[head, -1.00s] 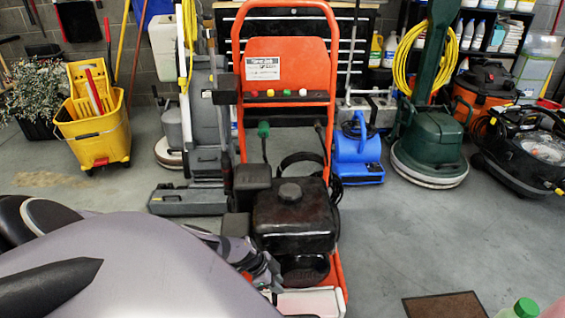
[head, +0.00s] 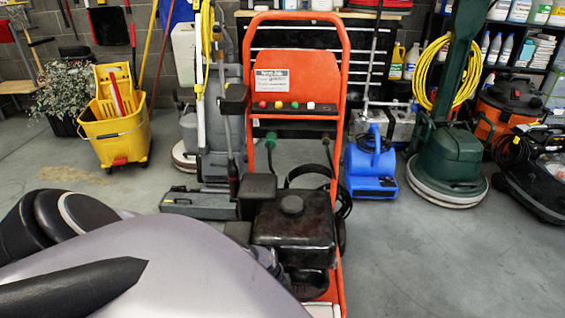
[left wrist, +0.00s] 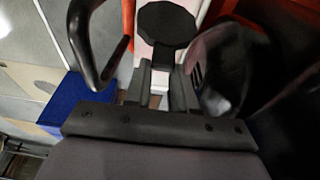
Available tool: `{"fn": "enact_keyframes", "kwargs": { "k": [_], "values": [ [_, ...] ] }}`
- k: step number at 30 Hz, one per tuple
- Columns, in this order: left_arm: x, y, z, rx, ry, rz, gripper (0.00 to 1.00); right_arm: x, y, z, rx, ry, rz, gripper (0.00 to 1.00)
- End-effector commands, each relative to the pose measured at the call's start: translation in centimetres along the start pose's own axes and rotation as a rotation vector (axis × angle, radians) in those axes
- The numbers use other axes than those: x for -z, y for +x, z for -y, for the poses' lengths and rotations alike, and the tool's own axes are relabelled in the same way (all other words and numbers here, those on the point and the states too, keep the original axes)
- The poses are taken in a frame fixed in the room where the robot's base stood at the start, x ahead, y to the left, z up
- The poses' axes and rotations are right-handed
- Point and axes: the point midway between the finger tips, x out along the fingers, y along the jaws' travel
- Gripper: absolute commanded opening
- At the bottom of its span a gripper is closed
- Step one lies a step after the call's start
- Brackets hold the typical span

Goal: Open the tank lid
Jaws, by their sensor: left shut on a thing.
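A black eight-sided tank lid (left wrist: 167,25) shows in the left wrist view, over a white surface with red-orange parts beside it. My left gripper (left wrist: 160,86) is shut just below it, on the lid's narrow lower part as far as I can tell. In the head view my left arm covers most of the gripper. The orange-framed pressure washer (head: 297,100) stands upright with a black engine (head: 292,242) that carries a dark round cap (head: 291,203). A white part (head: 322,310) shows at its base. My right gripper is out of view.
A blue blower (head: 370,165), a green floor machine (head: 448,165) and a black-and-orange vacuum (head: 510,105) stand to the right. A yellow mop bucket (head: 115,125) is at left. The floor at lower right is clear.

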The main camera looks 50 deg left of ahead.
Motion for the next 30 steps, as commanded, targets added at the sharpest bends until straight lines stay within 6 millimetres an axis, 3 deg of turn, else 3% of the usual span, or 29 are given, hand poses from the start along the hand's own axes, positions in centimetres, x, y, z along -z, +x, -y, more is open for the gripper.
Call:
{"fn": "enact_keyframes", "kwargs": {
  "k": [9, 26, 27, 29, 30],
  "values": [
    [0.94, 0.47, -0.08, 0.0, 0.003, 0.067, 0.0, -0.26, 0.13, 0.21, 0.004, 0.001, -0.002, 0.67],
    [0.93, 0.36, 0.18, 0.008, 0.0, 0.095, 0.0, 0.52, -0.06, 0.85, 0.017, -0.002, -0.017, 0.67],
    [0.92, 0.35, 0.19, 0.008, 0.0, 0.095, 0.28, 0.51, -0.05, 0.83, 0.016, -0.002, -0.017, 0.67],
    [0.9, 0.35, 0.2, 0.008, 0.0, 0.095, 0.47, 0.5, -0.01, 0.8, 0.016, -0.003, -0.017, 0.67],
    [0.89, 0.36, 0.19, 0.008, 0.0, 0.095, 0.51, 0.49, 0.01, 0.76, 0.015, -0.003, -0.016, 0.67]
  ]
}}
